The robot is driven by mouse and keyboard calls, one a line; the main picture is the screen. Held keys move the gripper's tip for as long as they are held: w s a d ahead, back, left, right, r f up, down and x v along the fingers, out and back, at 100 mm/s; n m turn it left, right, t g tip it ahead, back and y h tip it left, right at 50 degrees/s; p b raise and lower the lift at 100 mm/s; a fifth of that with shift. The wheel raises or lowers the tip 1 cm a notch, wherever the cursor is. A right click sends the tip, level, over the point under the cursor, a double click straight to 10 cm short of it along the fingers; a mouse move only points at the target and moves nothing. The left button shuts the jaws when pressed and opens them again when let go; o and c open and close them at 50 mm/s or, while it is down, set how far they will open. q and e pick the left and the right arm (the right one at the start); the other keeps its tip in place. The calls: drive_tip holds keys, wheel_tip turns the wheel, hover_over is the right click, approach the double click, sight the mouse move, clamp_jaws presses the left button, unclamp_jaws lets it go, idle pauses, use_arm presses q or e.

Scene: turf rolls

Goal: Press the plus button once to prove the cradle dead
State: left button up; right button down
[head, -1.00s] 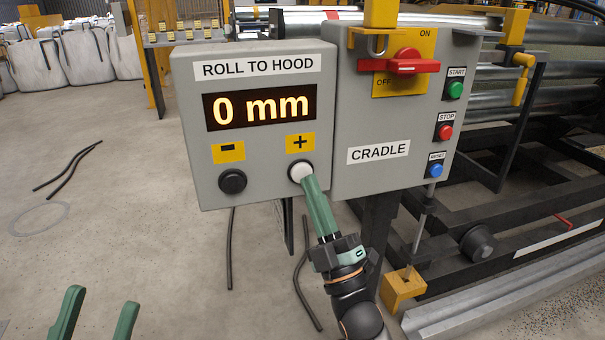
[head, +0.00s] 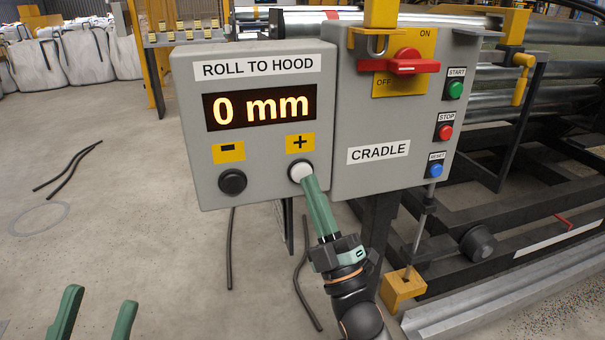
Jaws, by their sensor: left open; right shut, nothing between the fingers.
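The white plus button (head: 299,171) sits below the yellow plus label (head: 300,143) on the grey roll-to-hood box (head: 262,183). My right gripper (head: 308,181) is shut and empty, with its tips at the lower right edge of the plus button. I cannot tell whether they touch it or whether it is pressed in. The display (head: 260,106) reads 0 mm. The black minus button (head: 232,181) is to the left. The cradle box (head: 350,110) carries a red rotary switch (head: 405,65) with a padlock shackle above it. My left gripper (head: 95,318) is open and empty at the lower left.
Green start (head: 455,90), red stop (head: 445,132) and blue reset (head: 435,171) buttons line the cradle box's right side. The metal cradle frame (head: 480,215) fills the right. Black hoses (head: 230,250) hang or lie below. The floor at left is largely clear.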

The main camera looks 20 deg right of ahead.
drive_tip(key=shift+w, duration=0.15)
idle(0.3)
drive_tip(key=shift+w, duration=0.3)
drive_tip(key=shift+w, duration=0.4)
idle(0.5)
drive_tip(key=shift+s, duration=0.15)
drive_tip(key=shift+s+p, duration=0.35)
drive_tip(key=shift+s, duration=0.35)
drive_tip(key=s+p, duration=0.2)
drive_tip(key=s, duration=0.3)
idle(0.4)
